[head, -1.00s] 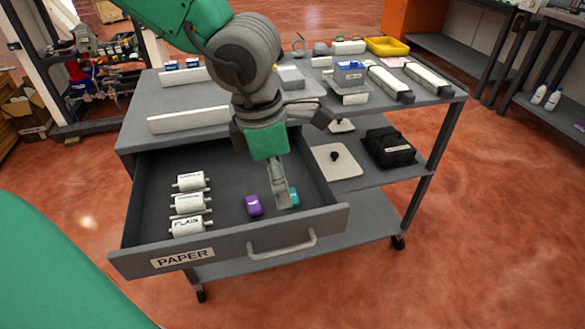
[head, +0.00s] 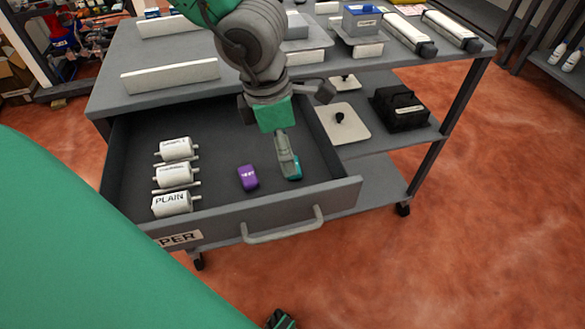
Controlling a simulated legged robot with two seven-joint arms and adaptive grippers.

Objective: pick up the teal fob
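The teal fob (head: 295,177) is in the open drawer (head: 345,193), near its front right. It is partly hidden behind the fingers of my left gripper (head: 288,168), which points down at it. The fingers are seen nearly edge-on and overlap the fob. I cannot tell whether they are closed on it, or whether it still rests on the drawer floor.
A purple fob (head: 247,177) lies just left of the teal one. Several white rollers (head: 172,203) line the drawer's left side. The drawer's front wall and handle (head: 284,232) are close to the gripper. The drawer floor behind the purple fob is clear.

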